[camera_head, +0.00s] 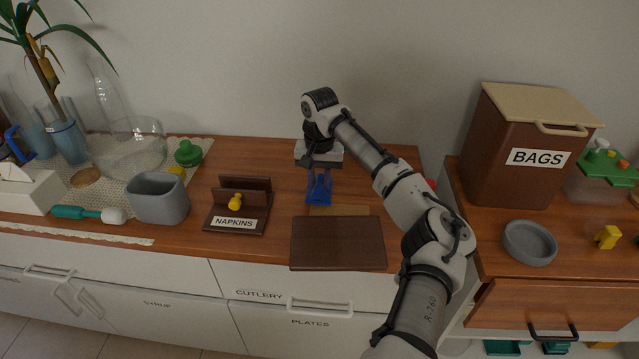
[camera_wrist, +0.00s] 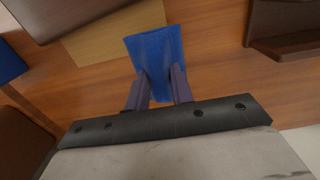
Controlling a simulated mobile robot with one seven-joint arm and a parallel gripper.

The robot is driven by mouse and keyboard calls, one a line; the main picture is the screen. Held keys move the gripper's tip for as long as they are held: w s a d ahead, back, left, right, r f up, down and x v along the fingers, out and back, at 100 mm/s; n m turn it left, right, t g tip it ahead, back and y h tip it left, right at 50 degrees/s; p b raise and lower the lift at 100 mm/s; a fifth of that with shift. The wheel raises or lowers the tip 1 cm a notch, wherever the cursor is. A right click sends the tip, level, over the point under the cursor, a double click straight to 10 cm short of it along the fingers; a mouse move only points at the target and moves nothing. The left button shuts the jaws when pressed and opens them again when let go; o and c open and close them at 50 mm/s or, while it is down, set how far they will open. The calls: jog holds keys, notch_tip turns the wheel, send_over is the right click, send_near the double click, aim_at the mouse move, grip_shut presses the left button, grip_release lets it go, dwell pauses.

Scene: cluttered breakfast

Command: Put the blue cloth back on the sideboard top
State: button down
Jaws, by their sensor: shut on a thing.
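The blue cloth (camera_head: 319,188) hangs below my gripper (camera_head: 320,170) in the head view, over the wooden sideboard top (camera_head: 285,190). In the wrist view the blue cloth (camera_wrist: 158,55) is pinched between the two fingers of my gripper (camera_wrist: 160,84), with the sideboard top (camera_wrist: 215,70) behind it. My gripper is shut on the cloth. I cannot tell whether the cloth's lower edge touches the wood.
A dark brown board (camera_head: 338,243) lies in front of the cloth, with a lighter wooden piece (camera_head: 338,210) behind it. A napkin holder (camera_head: 238,207) stands to the left. A bin marked BAGS (camera_head: 520,150) stands on the right-hand cabinet. Bare wood shows left of the cloth.

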jog(key=shift+f, duration=0.9)
jog(key=c, duration=1.2)
grip_release()
jog(key=shift+f, duration=0.1)
